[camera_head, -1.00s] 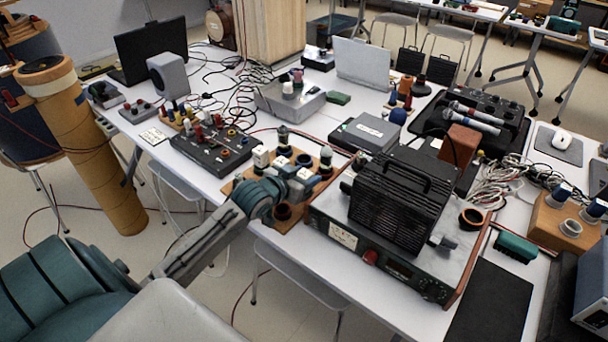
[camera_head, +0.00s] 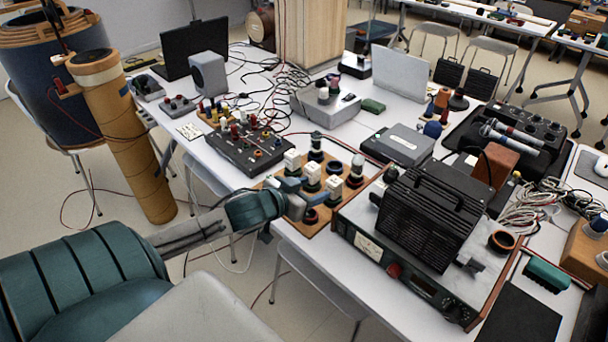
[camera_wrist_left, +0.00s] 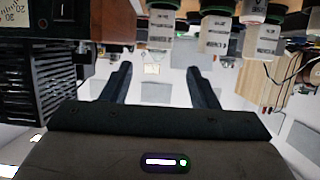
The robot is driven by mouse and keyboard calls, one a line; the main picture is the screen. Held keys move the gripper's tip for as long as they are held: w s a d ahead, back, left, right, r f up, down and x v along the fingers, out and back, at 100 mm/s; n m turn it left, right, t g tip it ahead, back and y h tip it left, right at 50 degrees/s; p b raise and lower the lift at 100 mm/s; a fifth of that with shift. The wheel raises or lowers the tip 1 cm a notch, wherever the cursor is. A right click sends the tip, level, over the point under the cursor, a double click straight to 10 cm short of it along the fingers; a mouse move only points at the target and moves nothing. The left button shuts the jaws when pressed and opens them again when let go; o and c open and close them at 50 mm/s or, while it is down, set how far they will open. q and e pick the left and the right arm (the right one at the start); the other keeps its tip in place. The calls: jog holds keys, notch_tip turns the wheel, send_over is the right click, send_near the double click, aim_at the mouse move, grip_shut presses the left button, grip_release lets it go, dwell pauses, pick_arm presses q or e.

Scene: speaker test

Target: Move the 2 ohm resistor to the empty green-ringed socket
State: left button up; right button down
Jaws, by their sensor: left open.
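A wooden board (camera_head: 263,184) on the near edge of the white table carries several sockets and parts. White block resistors stand upright on it: one at the back left (camera_head: 292,159), one in the middle (camera_head: 312,171), one at the right (camera_head: 334,185). Their values are unreadable, so I cannot tell the 2 ohm one. A dark empty-looking socket (camera_head: 335,168) sits behind the right one; its ring colour is unclear. My left gripper (camera_head: 298,193) is over the board's front left, beside the resistors. In the left wrist view, resistors (camera_wrist_left: 215,35) appear inverted beyond the open, empty fingers (camera_wrist_left: 162,82).
A large instrument with a black finned box (camera_head: 420,215) stands close right of the board. A black panel with colored terminals (camera_head: 250,148) lies behind left. Floor is open at the front left.

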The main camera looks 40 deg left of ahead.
pick_arm(q)
jog(key=shift+v, duration=1.15)
pick_arm(e)
jog(key=shift+s+d+f, duration=0.15)
jog(key=shift+s+f, duration=0.6)
jog(key=shift+s, duration=0.2)
